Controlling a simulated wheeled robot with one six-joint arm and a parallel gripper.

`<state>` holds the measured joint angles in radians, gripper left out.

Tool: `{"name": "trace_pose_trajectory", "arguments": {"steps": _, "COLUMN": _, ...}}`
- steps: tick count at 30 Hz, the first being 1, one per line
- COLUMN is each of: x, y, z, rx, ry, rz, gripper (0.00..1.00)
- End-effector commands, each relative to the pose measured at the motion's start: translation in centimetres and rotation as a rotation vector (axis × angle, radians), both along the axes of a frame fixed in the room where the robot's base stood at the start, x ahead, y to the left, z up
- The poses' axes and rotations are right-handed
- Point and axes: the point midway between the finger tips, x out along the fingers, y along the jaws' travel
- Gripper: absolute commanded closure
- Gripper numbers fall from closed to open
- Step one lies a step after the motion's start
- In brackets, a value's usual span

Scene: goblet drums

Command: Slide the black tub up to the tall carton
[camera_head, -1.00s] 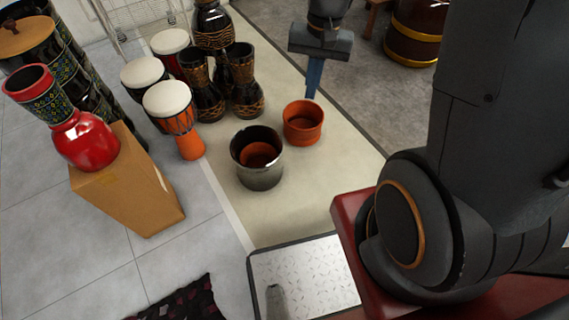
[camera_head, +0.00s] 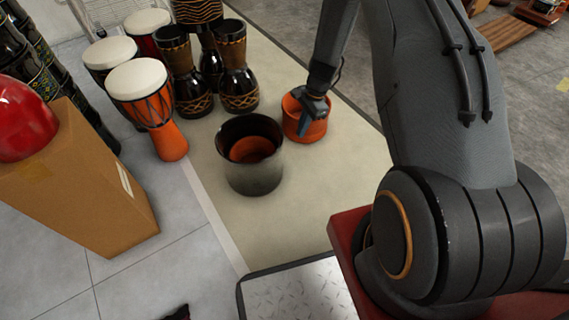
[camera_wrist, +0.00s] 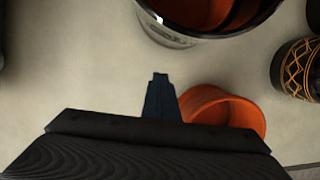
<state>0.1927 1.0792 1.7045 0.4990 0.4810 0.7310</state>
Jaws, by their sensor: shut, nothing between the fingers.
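The black tub (camera_head: 255,177) stands upright on the beige mat, with an orange-red round thing inside it. Its rim and wall also show at the top of the wrist view (camera_wrist: 168,36). The tall carton (camera_head: 82,208) stands to its left on the grey tiles, with floor between them.
An orange pot (camera_head: 292,122) stands right beside my gripper, partly behind it; in the wrist view it also shows (camera_wrist: 243,113). An orange goblet drum (camera_head: 168,140) and several dark drums (camera_head: 238,85) stand behind the tub. Floor between tub and carton is clear.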

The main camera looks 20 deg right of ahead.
Motion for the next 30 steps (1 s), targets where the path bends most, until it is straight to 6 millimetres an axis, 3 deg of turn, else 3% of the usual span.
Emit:
{"name": "trace_pose_trajectory", "arguments": {"steps": 1, "x": 0.5, "y": -0.2, "z": -2.4, "rx": 0.002, "ry": 0.007, "rz": -0.027, "gripper": 1.0}}
{"name": "trace_pose_trajectory", "arguments": {"steps": 4, "x": 1.0, "y": -0.5, "z": -4.7, "rx": 0.007, "ry": 0.014, "rz": -0.071, "gripper": 1.0}}
{"name": "trace_pose_trajectory", "arguments": {"steps": 14, "x": 1.2, "y": -0.1, "z": -8.2, "rx": 0.009, "ry": 0.02, "rz": -0.1, "gripper": 1.0}}
{"name": "trace_pose_trajectory", "arguments": {"steps": 26, "x": 1.0, "y": 1.8, "z": -15.8, "rx": 0.009, "ry": 0.02, "rz": -0.098, "gripper": 1.0}}
{"name": "trace_pose_trajectory", "arguments": {"steps": 30, "x": 0.9, "y": 3.9, "z": -15.7, "rx": 0.009, "ry": 0.019, "rz": -0.096, "gripper": 1.0}}
